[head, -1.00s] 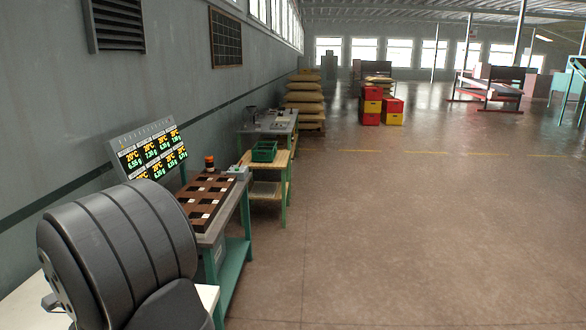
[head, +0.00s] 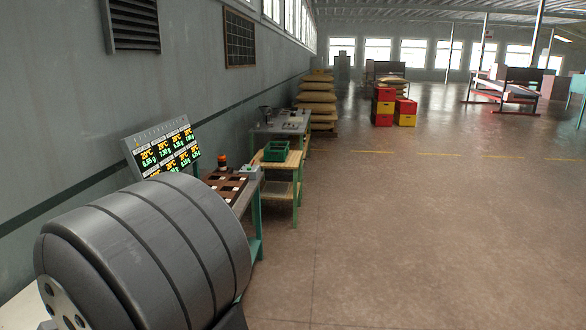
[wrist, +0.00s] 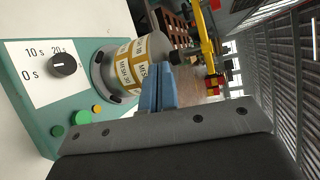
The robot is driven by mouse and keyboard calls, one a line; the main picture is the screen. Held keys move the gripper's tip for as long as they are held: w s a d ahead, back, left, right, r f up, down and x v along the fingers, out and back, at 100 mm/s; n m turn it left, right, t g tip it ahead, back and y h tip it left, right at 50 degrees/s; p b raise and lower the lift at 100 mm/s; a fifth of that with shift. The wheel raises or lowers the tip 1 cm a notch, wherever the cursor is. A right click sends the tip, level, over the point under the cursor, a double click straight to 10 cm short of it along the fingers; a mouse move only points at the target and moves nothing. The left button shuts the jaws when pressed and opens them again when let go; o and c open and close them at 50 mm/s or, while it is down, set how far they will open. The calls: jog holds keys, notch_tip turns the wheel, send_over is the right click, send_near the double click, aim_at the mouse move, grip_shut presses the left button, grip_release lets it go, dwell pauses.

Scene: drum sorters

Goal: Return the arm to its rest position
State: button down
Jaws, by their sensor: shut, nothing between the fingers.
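My gripper (wrist: 157,72) shows in the wrist view with its two blue fingers shut together and nothing between them. Beyond the fingers is a metal drum (wrist: 128,68) with yellow and white labels reading MESH. It is mounted on a green machine panel (wrist: 75,130) with a black dial (wrist: 64,65) marked in seconds and green and yellow buttons. I cannot tell whether the fingertips touch the drum.
A lit readout board (head: 165,147) and a brown compartment tray (head: 225,183) stand by the left wall. Behind are a green crate (head: 276,151), stacked sacks (head: 317,98) and red and yellow boxes (head: 383,108). The floor (head: 430,230) to the right is clear.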

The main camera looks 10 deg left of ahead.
jog(key=shift+w+a+f+m+g, duration=0.15)
jog(key=shift+a+f+m+g, duration=0.55)
jog(key=shift+a+f+g, duration=0.45)
jog(key=shift+a+r, duration=0.1)
jog(key=shift+r, duration=0.05)
